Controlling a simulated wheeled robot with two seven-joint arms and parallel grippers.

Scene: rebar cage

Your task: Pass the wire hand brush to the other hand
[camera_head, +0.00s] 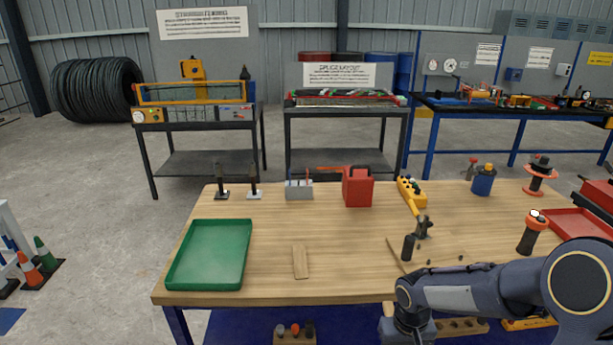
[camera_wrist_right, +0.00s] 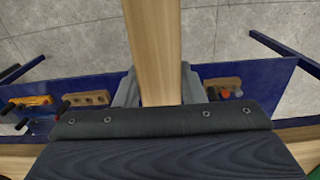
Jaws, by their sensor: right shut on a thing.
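The wire hand brush (camera_wrist_right: 155,45) shows in the right wrist view as a long pale wooden bar. It runs from the top edge down between the two grey fingers of my right gripper (camera_wrist_right: 158,90), which is shut on it. The bristles cannot be seen. In the head view my right arm comes in from the right and bends down at the table's front edge. The fingers are hidden there, and only a small wood-coloured patch (camera_head: 387,309) shows beside the wrist. My left gripper is in neither view.
The wooden table (camera_head: 340,275) holds a green tray (camera_head: 208,255), a flat wooden piece (camera_head: 300,262), a red container (camera_head: 357,187) and a thin brown stick (camera_head: 396,254) near my right arm. The front middle is mostly clear. A blue shelf (camera_wrist_right: 255,75) with holders lies below.

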